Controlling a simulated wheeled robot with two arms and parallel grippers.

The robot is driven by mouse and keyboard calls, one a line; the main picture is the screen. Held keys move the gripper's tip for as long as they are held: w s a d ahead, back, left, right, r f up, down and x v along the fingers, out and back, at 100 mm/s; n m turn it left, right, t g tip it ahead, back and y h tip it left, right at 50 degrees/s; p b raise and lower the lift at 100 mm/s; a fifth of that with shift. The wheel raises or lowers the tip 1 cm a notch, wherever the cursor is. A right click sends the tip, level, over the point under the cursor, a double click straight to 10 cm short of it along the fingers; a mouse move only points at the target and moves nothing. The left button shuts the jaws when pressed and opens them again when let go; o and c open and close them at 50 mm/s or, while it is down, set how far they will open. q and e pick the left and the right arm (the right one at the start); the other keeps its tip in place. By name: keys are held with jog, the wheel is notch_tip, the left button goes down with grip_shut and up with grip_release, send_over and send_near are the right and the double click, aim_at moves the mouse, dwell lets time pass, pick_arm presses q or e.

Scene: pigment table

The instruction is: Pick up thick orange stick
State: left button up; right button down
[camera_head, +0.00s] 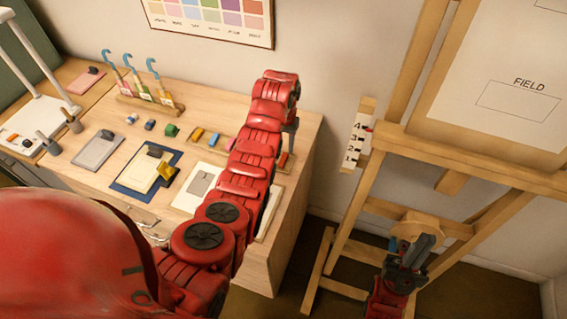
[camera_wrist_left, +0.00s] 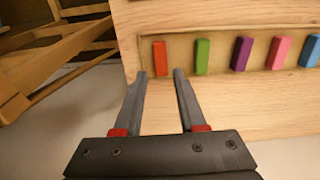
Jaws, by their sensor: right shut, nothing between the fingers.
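The orange stick (camera_wrist_left: 160,57) lies at one end of a shallow wooden tray in the left wrist view. In the head view the stick (camera_head: 283,160) shows just below my left gripper (camera_head: 291,131). In the wrist view my left gripper (camera_wrist_left: 160,73) is open and empty. Its two fingertips lie on either side of the stick's near end in the picture; the height gap cannot be told. My right gripper (camera_head: 412,249) is shut and empty, low in front of the easel.
Green (camera_wrist_left: 202,56), purple (camera_wrist_left: 243,54), pink (camera_wrist_left: 279,52) and blue (camera_wrist_left: 311,50) sticks lie beside it in the tray. The table's edge is close to the orange stick. An easel (camera_head: 400,160) stands at the right. Blue-hooked tools (camera_head: 137,85) stand at the back.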

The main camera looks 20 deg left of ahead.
aim_at(284, 158)
pick_arm(q)
jog(key=shift+f+p, duration=0.25)
jog(key=shift+p, duration=0.25)
notch_tip(284, 158, down, 3)
jog(key=shift+f+p, duration=0.1)
jog(key=shift+p, duration=0.95)
jog(key=shift+f, duration=0.6)
jog(key=shift+w+f, duration=0.1)
jog(key=shift+f, duration=0.25)
grip_shut()
